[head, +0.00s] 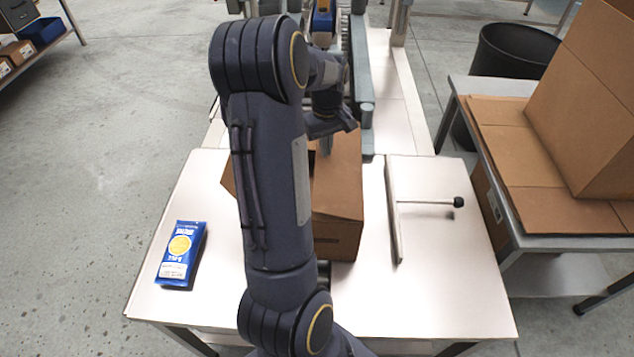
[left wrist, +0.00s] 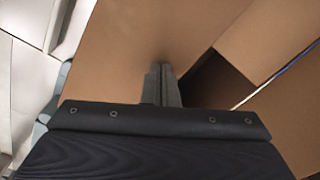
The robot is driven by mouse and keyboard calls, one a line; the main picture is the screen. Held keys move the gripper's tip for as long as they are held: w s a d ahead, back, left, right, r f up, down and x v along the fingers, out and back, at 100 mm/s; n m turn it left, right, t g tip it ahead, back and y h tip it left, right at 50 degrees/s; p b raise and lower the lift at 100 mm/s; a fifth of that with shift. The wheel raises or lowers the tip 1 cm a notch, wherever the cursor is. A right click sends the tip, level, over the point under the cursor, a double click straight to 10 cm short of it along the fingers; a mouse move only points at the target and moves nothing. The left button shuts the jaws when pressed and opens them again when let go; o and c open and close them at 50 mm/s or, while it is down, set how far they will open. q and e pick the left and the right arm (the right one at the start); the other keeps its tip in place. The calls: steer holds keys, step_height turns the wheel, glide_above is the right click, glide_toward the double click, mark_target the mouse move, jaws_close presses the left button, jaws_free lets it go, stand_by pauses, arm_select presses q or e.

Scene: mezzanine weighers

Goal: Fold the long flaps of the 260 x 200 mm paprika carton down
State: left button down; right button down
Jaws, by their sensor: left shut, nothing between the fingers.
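The paprika carton (head: 338,238) stands on the white table, largely hidden behind my left arm in the head view. One brown flap (head: 228,177) juts out at its left side. In the left wrist view a broad brown flap (left wrist: 125,55) lies on the left, with other flap panels (left wrist: 268,38) on the right. A dark gap (left wrist: 214,84) into the carton shows between them. My left gripper (head: 326,147) is over the carton's top, shut and empty; its fingertips (left wrist: 163,70) are at the broad flap's edge by the gap. Contact is unclear. My right gripper is not in view.
A blue packet (head: 181,254) lies on the table at left. A white bar (head: 393,212) with a rod and black knob (head: 459,201) is right of the carton. A conveyor (head: 357,60) runs behind. A side table at right bears large cardboard (head: 590,110); a black bin (head: 515,50) stands behind.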

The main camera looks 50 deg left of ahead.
arm_select(q)
steer(key=shift+s+a+f, duration=0.2)
steer(key=shift+s+f, duration=0.1)
steer(key=shift+f, duration=0.45)
steer(key=shift+f+b, duration=0.15)
steer(key=shift+b, duration=0.2)
steer(key=shift+f+b, duration=0.35)
steer(key=shift+f, duration=0.2)
step_height(320, 180, up, 10)
steer(key=p, duration=0.7)
steer(key=shift+f+p, duration=0.25)
steer(key=shift+p, duration=0.15)
steer(key=shift+f, duration=0.1)
